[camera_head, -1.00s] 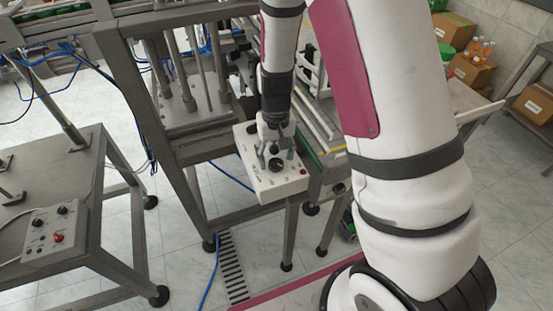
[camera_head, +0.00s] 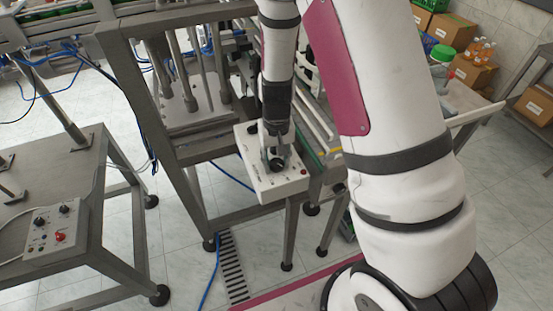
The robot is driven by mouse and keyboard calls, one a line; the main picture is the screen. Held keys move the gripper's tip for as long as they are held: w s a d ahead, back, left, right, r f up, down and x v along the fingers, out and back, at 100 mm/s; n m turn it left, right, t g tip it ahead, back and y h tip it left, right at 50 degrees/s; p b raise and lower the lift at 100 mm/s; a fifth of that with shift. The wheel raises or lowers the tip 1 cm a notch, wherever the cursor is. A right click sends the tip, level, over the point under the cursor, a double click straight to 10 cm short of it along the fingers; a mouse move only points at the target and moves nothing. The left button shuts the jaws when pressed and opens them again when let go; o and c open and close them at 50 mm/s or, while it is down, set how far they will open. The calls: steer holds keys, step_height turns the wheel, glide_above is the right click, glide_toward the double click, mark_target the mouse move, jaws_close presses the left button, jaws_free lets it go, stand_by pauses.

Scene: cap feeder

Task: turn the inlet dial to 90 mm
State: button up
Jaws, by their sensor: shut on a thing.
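The white control box (camera_head: 262,184) is mounted on the grey machine frame near the middle of the view. A black dial (camera_head: 276,164) stands on its top face. My gripper (camera_head: 276,158) points down over the box from above, with its fingers closed around the black dial. The fingers hide part of the dial, and its scale and pointer are too small to read. A small red button (camera_head: 304,171) shows at the right of the box.
A second grey control panel (camera_head: 50,228) with black knobs and a red button lies on the table at left. Cardboard boxes (camera_head: 448,36) and bottles stand at the upper right. A machine leg (camera_head: 291,235) stands below the white box, over tiled floor.

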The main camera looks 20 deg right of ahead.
steer(key=shift+m, duration=1.3)
steer(key=o, duration=1.1)
steer(key=shift+o, duration=0.2)
step_height(320, 180, up, 12)
step_height(320, 180, up, 14)
steer(key=n+t+y, duration=0.1)
steer(key=n+t, duration=0.2)
glide_above(276, 163)
steer(key=s, duration=0.7)
steer(key=s+r+n+t, duration=0.1)
steer(key=s+r, duration=0.1)
steer(key=s, duration=0.3)
steer(key=s+r+t+h+b, duration=0.1)
steer(key=s+r, duration=0.2)
steer(key=s, duration=0.3)
steer(key=shift+r+n+t+b, duration=0.25)
steer(key=shift+n+t+b, duration=0.05)
steer(key=shift+n, duration=0.1)
